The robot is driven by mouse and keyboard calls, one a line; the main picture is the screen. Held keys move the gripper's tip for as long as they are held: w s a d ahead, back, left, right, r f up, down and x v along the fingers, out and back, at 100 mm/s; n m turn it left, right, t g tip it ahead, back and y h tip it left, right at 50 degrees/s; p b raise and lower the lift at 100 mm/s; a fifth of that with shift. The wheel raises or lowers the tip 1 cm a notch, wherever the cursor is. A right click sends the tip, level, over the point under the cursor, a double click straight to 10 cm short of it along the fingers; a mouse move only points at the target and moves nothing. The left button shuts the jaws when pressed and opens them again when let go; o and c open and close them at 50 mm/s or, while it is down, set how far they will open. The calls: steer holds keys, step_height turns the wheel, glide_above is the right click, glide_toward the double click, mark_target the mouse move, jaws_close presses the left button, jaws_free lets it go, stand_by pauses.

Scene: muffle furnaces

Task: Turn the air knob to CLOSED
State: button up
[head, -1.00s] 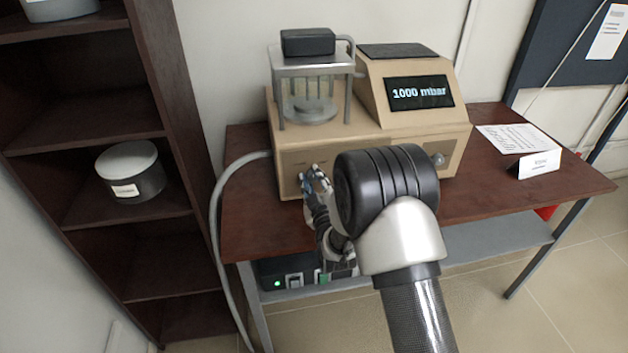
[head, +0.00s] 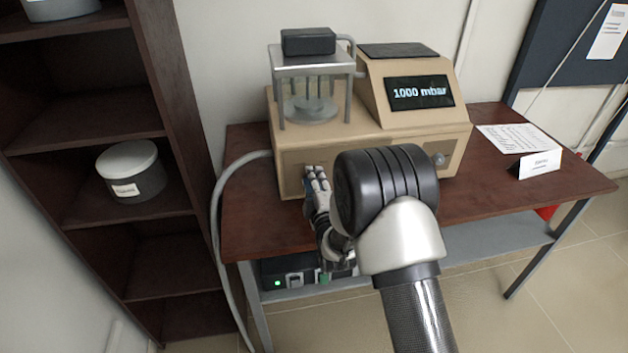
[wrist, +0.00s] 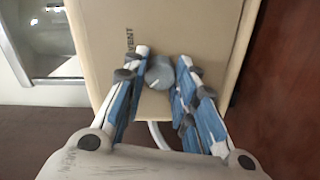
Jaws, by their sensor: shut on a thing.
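A grey round knob (wrist: 160,73) sits on the front panel of the tan machine (head: 410,131). In the wrist view it lies between the fingertips of my gripper (wrist: 161,74), which is shut on it. A pale pointer line shows on the knob's face. The word VENT is printed beside it on the panel, turned sideways in this view; no CLOSED mark can be read. In the head view my gripper (head: 316,177) is at the left part of the front panel and hides the knob.
The machine stands on a brown table (head: 495,195), with a glass chamber (head: 312,108) on top and a display (head: 418,92) reading 1000 mbar. A hose (head: 217,210) runs down at the left, beside a dark shelf (head: 165,120). A small white card (head: 540,165) stands at right.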

stand_by(0.3)
steer(key=o, duration=1.1)
steer(key=shift+c, duration=0.2)
steer(key=v, duration=1.2)
